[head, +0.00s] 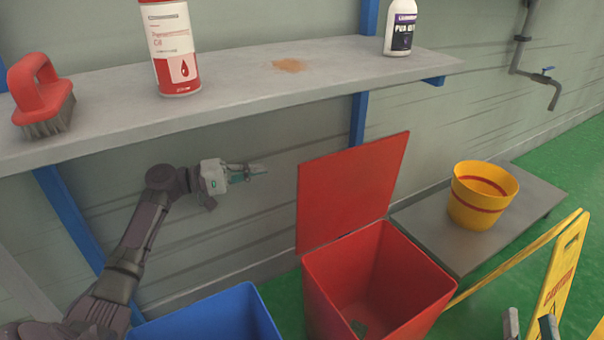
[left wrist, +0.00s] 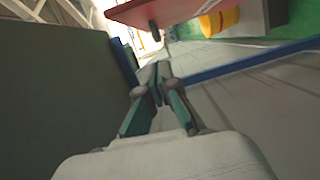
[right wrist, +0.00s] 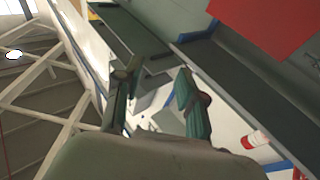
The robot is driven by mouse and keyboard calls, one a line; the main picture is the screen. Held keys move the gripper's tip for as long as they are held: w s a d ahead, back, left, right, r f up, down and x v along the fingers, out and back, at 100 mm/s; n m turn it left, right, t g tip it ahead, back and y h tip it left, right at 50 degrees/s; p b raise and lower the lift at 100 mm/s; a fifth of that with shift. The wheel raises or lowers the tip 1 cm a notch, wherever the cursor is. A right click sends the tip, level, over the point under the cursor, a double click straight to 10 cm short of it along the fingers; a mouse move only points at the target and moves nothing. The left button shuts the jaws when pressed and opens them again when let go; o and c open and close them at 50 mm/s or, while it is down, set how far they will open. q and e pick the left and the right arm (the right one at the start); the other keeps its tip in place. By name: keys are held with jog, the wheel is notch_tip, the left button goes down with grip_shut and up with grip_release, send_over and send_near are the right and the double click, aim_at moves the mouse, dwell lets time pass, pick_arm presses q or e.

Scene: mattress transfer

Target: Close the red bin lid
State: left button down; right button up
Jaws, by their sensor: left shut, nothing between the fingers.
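The red bin (head: 420,285) stands on the green floor, its mouth open. Its red lid (head: 350,188) is swung up and stands raised on the wall side of the bin. My left gripper (head: 262,170) is shut and empty, below the shelf and left of the lid, apart from it in the picture. Its closed fingers (left wrist: 158,82) also show in the left wrist view, with a red panel, apparently the lid (left wrist: 185,12), beyond them. My right gripper (head: 530,325) shows only its fingertips at the lower right. In the right wrist view its fingers (right wrist: 157,78) are apart and empty.
A grey shelf (head: 350,65) above my left arm holds a red brush (head: 38,85), a red-and-white can (head: 170,45) and a white bottle (head: 401,25). A blue bin (head: 215,318) stands left of the red one. A yellow bucket (head: 480,195) and a yellow sign (head: 560,275) are at right.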

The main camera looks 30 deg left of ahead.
aim_at(304, 176)
pick_arm(q)
jog(key=w+d, duration=0.1)
jog(key=d, duration=0.2)
jog(key=w+d+b, duration=0.1)
jog(key=w+d, duration=0.1)
jog(key=d, duration=0.1)
jog(key=w+d, duration=0.2)
jog(key=d, duration=0.1)
jog(key=shift+d+f+b, duration=0.1)
jog(key=shift+f+b, duration=0.2)
jog(key=shift+s+d, duration=0.25)
jog(key=shift+d, duration=0.2)
pick_arm(e)
jog(key=s+r+t+y, duration=0.1)
jog(key=s+r+t, duration=0.2)
jog(key=r, duration=0.3)
jog(key=shift+t+y, duration=0.3)
jog(key=shift+t, duration=0.5)
jog(key=shift+s+r, duration=0.1)
